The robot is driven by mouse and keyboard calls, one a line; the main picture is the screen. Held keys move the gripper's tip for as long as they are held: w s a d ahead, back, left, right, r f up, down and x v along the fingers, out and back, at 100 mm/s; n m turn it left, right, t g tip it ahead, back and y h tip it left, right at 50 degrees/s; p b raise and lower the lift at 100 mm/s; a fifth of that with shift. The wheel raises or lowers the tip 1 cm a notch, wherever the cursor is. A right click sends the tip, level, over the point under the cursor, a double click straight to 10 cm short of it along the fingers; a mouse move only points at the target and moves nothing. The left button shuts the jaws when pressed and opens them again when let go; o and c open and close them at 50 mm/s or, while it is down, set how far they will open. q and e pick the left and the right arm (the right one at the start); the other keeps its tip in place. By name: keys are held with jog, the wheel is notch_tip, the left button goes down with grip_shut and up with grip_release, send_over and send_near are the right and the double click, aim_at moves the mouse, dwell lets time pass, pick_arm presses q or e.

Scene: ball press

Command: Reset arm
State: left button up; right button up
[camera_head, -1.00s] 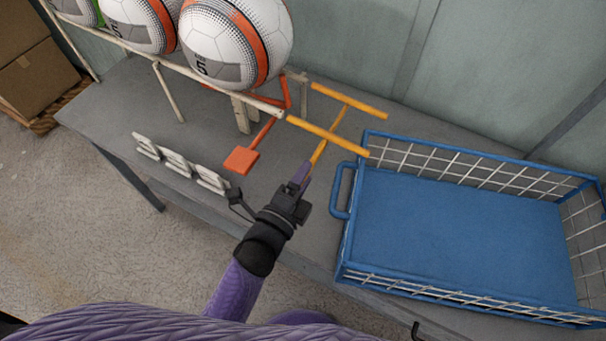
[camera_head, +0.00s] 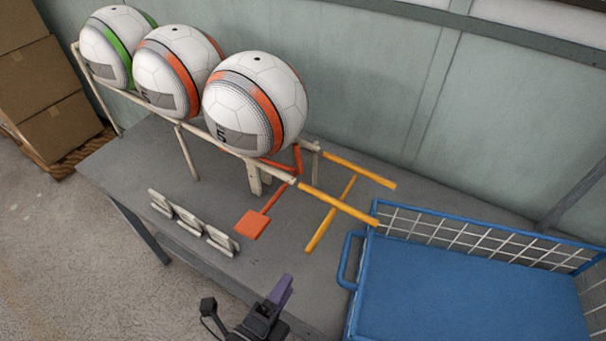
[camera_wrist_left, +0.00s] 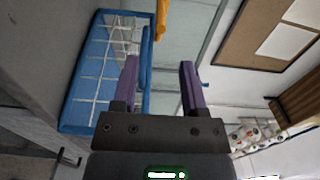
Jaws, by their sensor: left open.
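My left gripper (camera_head: 278,297) is at the bottom of the head view, in front of the table's near edge. In the left wrist view (camera_wrist_left: 160,85) its two purple fingers stand apart with nothing between them in their grip. The orange press lever (camera_head: 252,224) with its square paddle lies near the table's front, beyond the gripper. A yellow bar frame (camera_head: 335,207) is to its right, apart from the gripper. Three soccer balls (camera_head: 255,104) sit in a row on the beige rack rails (camera_head: 226,145). My right gripper is not in view.
A blue wire basket (camera_head: 470,290) with a blue floor stands empty on the right of the grey table (camera_head: 135,165). White number-like stands (camera_head: 190,220) line the table's front left.

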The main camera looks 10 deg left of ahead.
pick_arm(q)
jog(key=s+a+f+n+g+y, duration=0.25)
jog(key=f+n, duration=0.25)
jog(key=f, duration=0.3)
jog(key=s+a+f+n+g+y, duration=0.1)
jog(key=s+f+n+g, duration=0.3)
jog(key=f, duration=0.5)
jog(key=s+a+f+n+g+y, duration=0.1)
jog(key=s+a+f+n+g, duration=0.1)
jog(key=s, duration=0.4)
jog(key=s+a+f+n+g+y, duration=0.1)
jog(key=s+a+f+n+g, duration=0.1)
jog(key=s+f+n+g, duration=0.2)
jog(key=s+a+f+n+g+y, duration=0.1)
jog(key=s+f+n+g, duration=0.3)
jog(key=s, duration=0.5)
jog(key=shift+s+a+f+n, duration=0.15)
jog(key=shift+a+f+n, duration=0.15)
jog(key=shift+a, duration=0.5)
